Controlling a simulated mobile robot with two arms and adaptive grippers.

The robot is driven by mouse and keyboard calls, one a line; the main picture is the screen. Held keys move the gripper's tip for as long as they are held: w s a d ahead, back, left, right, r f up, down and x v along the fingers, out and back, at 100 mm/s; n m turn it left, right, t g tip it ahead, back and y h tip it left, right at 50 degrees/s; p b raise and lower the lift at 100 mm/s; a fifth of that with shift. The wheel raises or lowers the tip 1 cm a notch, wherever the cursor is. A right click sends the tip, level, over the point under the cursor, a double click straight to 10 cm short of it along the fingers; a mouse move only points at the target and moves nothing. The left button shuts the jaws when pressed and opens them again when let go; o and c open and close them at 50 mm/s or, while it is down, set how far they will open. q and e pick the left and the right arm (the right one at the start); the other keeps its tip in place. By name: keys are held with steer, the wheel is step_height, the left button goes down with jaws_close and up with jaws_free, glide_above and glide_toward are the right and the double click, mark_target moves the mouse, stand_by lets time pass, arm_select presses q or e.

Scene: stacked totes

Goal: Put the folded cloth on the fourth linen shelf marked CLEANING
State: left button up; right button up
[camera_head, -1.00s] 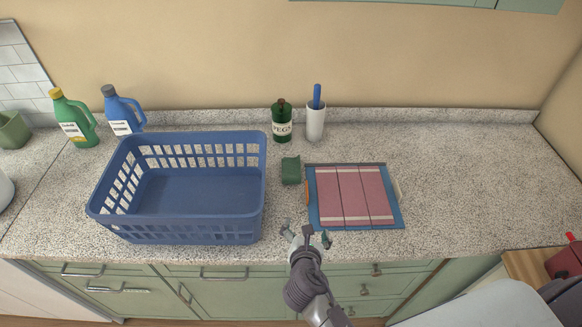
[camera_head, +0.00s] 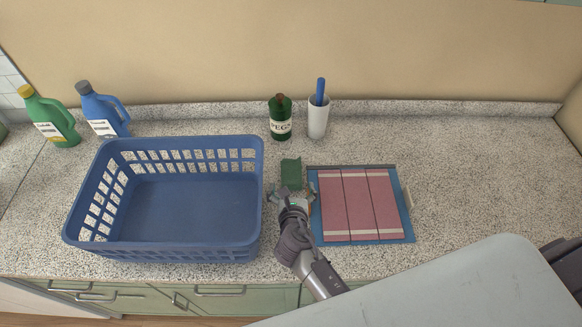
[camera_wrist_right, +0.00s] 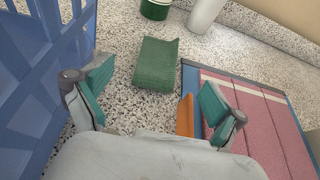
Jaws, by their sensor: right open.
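A small dark green folded cloth (camera_head: 291,173) lies on the speckled counter between the blue basket and the pink-striped folded item. It also shows in the right wrist view (camera_wrist_right: 156,64), just ahead of my right gripper. My right gripper (camera_head: 292,194) is open and empty, with its fingers (camera_wrist_right: 152,103) spread on the near side of the cloth and apart from it. My left gripper is not in view. No shelf marked CLEANING is in view.
The blue laundry basket (camera_head: 190,252) stands empty to the left. A blue board (camera_head: 362,238) with a pink-striped item (camera_head: 358,205) lies to the right. The right counter is clear.

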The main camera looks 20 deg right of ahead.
mark_target(291, 172)
steer(key=x, duration=0.5)
steer(key=shift+w+d, duration=0.1)
steer(key=shift+w, duration=0.1)
steer(key=shift+w+f, duration=0.15)
steer(key=shift+w, duration=0.1)
steer(key=b+x, duration=0.1)
steer(key=x, duration=0.3)
steer(key=shift+w+d, duration=0.1)
steer(key=shift+w, duration=0.15)
steer(key=shift+w+d+f, duration=0.15)
steer(key=shift+w+f, duration=0.1)
steer(key=shift+w, duration=0.15)
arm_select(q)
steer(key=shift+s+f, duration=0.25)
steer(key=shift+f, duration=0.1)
arm_select(e)
steer(key=shift+s+r, duration=0.1)
steer(key=shift+s, duration=0.05)
steer(key=c, duration=0.6)
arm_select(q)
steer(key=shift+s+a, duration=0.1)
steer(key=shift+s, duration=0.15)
arm_select(e)
steer(key=c, duration=0.6)
